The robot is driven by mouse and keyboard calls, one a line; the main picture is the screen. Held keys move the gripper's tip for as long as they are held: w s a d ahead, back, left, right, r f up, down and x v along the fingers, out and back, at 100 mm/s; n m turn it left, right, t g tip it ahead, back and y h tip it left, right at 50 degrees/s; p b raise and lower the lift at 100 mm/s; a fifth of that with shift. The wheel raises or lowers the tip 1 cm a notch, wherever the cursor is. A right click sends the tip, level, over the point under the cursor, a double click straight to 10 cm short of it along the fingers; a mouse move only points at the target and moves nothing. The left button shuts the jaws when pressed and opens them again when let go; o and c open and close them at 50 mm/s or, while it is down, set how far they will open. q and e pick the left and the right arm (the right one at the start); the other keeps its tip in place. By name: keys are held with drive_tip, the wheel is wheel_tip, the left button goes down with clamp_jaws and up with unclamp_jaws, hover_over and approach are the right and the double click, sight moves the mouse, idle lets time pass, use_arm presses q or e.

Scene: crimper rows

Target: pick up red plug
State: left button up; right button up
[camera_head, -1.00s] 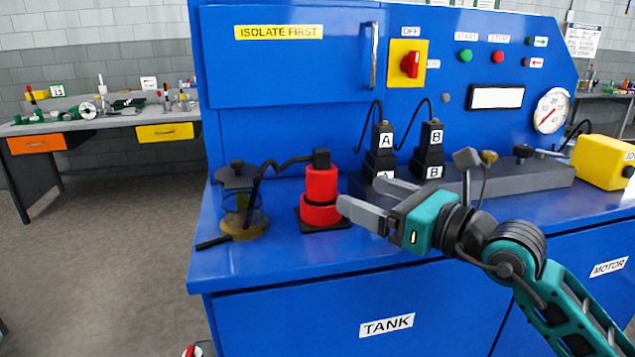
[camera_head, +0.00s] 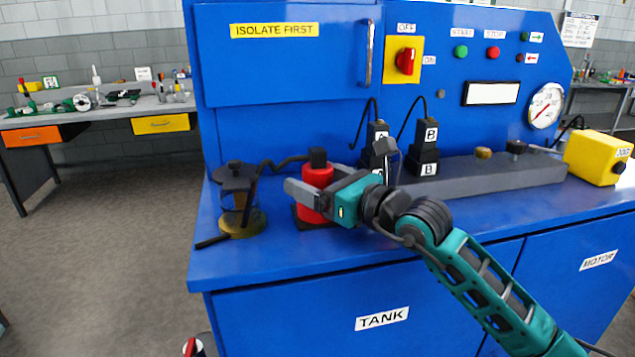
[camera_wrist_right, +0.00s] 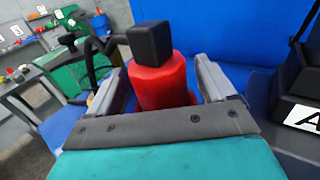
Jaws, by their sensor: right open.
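The red plug (camera_head: 318,176) stands upright on the blue bench top, with a black cap (camera_head: 318,157) and a black cable running left from it. Its lower part is partly hidden by a finger in the head view. My right gripper (camera_head: 315,183) is open around the red plug, one finger in front of it and one behind. In the right wrist view the red plug (camera_wrist_right: 160,82) stands between the two grey fingers, with visible gaps on both sides. My left gripper is not in view.
A yellow box (camera_head: 597,160) is at the far right. The bench's front strip is clear.

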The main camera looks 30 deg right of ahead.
drive_tip(key=c, duration=1.3)
drive_tip(key=shift+o, duration=0.2)
drive_tip(key=shift+r, duration=0.15)
